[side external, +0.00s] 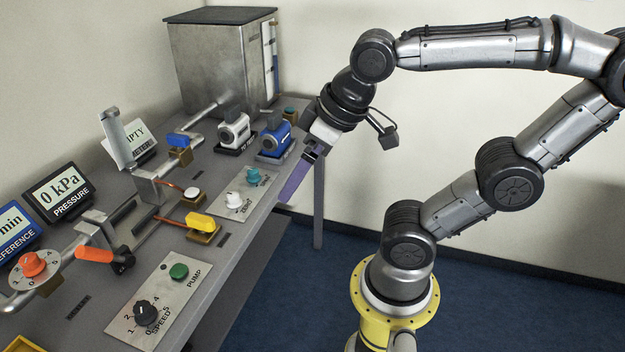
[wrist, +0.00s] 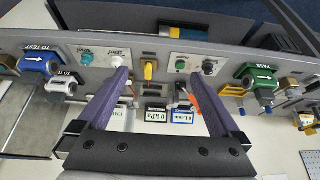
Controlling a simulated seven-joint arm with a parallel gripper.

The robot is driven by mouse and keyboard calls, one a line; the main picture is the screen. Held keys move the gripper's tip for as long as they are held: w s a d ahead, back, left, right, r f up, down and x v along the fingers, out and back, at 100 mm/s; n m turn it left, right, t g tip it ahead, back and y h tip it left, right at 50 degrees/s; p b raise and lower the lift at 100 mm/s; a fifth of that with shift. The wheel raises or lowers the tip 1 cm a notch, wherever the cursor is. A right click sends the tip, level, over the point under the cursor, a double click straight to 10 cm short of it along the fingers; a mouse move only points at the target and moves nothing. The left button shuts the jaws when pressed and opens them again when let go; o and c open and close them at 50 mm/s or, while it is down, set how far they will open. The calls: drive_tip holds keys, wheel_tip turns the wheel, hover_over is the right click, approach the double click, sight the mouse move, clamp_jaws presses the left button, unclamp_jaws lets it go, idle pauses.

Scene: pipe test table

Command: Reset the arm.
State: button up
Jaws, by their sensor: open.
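My gripper (side external: 297,180) hangs over the table's near edge in the side external view, tilted downward. Its purple fingers overlap there, so the gap between them is hidden. In the wrist view the two purple fingers (wrist: 158,78) stand wide apart with nothing held between them. The gripper appears clear of the valves and knobs; any contact with the table edge cannot be told from these views.
The grey table (side external: 255,225) carries a metal tank (side external: 215,65), a blue valve (side external: 273,138), a yellow-handled valve (side external: 202,223), an orange lever (side external: 100,255), a green pump button (side external: 179,271) and a pressure display (side external: 60,192). The space right of the table is open.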

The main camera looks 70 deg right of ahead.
drive_tip(key=shift+s+d+f, duration=0.2)
drive_tip(key=shift+s+f, duration=0.3)
drive_tip(key=shift+s, duration=0.1)
drive_tip(key=shift+s+d+f, duration=0.2)
drive_tip(key=shift+s+f, duration=0.25)
drive_tip(key=shift+s, duration=0.15)
idle(0.5)
